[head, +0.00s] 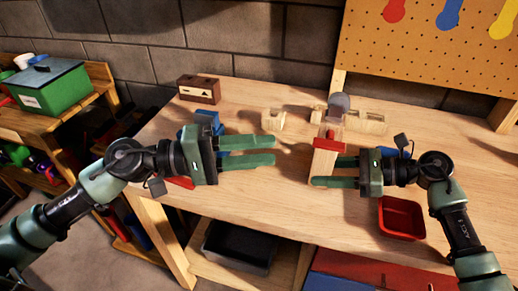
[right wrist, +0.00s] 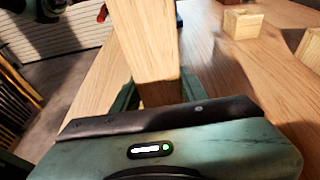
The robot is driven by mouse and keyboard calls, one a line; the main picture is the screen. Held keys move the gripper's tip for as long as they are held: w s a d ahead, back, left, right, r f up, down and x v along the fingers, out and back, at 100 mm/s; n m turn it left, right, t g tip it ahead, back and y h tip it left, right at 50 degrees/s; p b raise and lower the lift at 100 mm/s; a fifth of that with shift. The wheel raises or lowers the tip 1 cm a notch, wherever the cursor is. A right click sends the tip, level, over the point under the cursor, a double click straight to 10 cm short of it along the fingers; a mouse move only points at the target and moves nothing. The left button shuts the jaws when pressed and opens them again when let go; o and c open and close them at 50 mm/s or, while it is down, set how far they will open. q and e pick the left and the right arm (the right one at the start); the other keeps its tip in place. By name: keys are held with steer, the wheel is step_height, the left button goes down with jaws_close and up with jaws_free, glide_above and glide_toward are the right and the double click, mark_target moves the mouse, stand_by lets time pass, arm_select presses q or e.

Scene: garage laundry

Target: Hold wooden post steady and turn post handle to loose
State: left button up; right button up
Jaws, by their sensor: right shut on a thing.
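The wooden post (head: 325,165) is a pale block on the workbench, with a red piece (head: 328,144) across its upper part that looks like the handle. My right gripper (head: 328,172) reaches in from the right and is shut on the post. In the right wrist view the post (right wrist: 148,50) stands between the fingers. My left gripper (head: 276,151) is open and empty, to the left of the post and apart from it. Its two fingers point right towards the post. The far side of the post is hidden.
A brown box (head: 198,89), a blue block (head: 207,119) and a small wooden piece (head: 272,120) are on the bench (head: 260,215) left of the post. A grey round part (head: 339,103) and a wooden block (head: 368,122) are behind it. A red tray (head: 401,218) is at front right.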

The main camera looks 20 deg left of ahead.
steer(key=o, duration=1.1)
steer(key=shift+c, duration=0.2)
